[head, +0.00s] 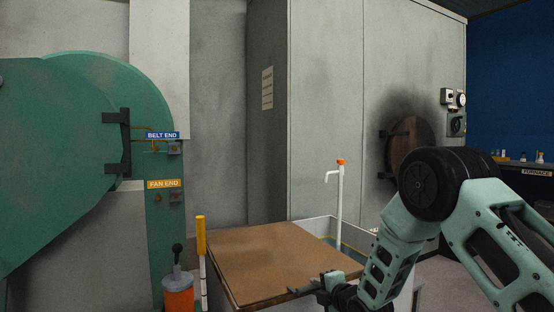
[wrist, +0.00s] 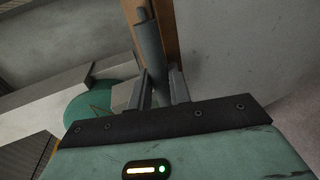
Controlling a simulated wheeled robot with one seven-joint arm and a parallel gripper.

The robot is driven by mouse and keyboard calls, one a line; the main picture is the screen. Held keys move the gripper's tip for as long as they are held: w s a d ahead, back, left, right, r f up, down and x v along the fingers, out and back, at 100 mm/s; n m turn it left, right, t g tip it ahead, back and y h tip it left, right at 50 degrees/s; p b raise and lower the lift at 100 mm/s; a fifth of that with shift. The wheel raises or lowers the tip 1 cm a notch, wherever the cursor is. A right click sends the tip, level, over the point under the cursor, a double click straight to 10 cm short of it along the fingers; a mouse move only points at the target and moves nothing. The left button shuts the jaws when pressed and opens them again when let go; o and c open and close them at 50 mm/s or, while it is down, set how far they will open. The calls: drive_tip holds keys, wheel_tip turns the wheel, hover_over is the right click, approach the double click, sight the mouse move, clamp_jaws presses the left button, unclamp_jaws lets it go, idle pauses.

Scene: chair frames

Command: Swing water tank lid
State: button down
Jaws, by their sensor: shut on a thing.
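The brown, flat water tank lid (head: 275,255) lies level over the near left part of the pale tank (head: 385,258). The tank's far right part is uncovered, and a strip of dark water (head: 350,248) shows there. My gripper (head: 322,284) is at the lid's near right edge. In the wrist view, my gripper (wrist: 157,88) is shut on a grey round handle bar (wrist: 152,50). The bar runs beside the lid's brown edge (wrist: 164,22). My fingers hide part of the bar.
A white standpipe with an orange top (head: 340,190) rises behind the lid. A yellow-topped post (head: 201,240) and an orange canister (head: 178,290) stand left of the tank. The furnace cabinet with a round door (head: 410,150) is behind. Grey floor (head: 435,270) shows at right.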

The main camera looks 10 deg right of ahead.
drive_tip(key=shift+w+a+r+p, duration=0.15)
drive_tip(key=shift+r+p, duration=0.35)
drive_tip(key=shift+r, duration=0.65)
drive_tip(key=shift+w+r+p, duration=0.2)
drive_tip(key=shift+r+p, duration=0.35)
drive_tip(key=shift+r, duration=0.65)
drive_tip(key=shift+w+a+r+p, duration=0.15)
drive_tip(key=shift+r+p, duration=0.35)
drive_tip(key=shift+r, duration=0.65)
drive_tip(key=c, duration=1.2)
unclamp_jaws()
drive_tip(key=shift+f, duration=0.2)
